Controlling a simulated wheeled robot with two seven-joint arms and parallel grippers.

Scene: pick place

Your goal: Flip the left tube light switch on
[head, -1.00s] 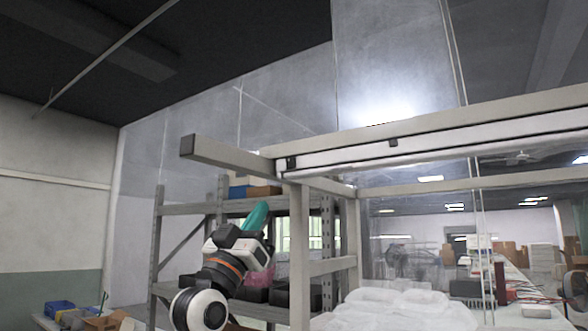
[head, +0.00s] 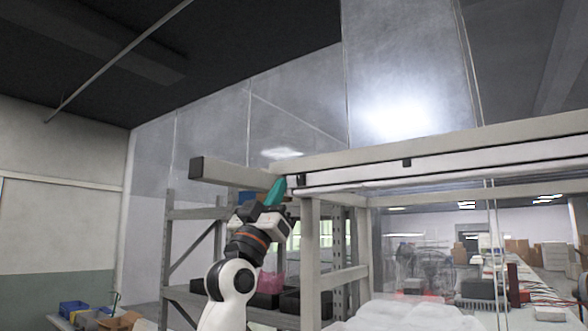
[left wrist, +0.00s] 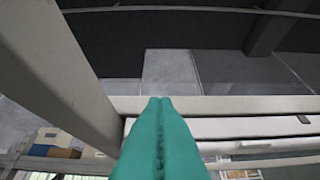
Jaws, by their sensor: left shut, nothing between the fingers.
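The tube light (head: 450,159) is a long white bar mounted under the grey upper beam of a frame. A small dark part, perhaps its switch, sits at the bar's left end (head: 300,180). My left gripper (head: 277,189) has teal fingers that are shut and empty. Their tips point up just left of the tube's left end; I cannot tell whether they touch it. In the left wrist view the shut fingers (left wrist: 160,108) stand in front of the pale horizontal bars and hide part of them. My right gripper is not in view.
A beam end (head: 225,172) juts out left, above and behind my left gripper. An upright post (head: 311,260) stands right of my arm. A metal shelf with boxes (head: 265,290) is behind. White bags (head: 400,312) lie at lower right.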

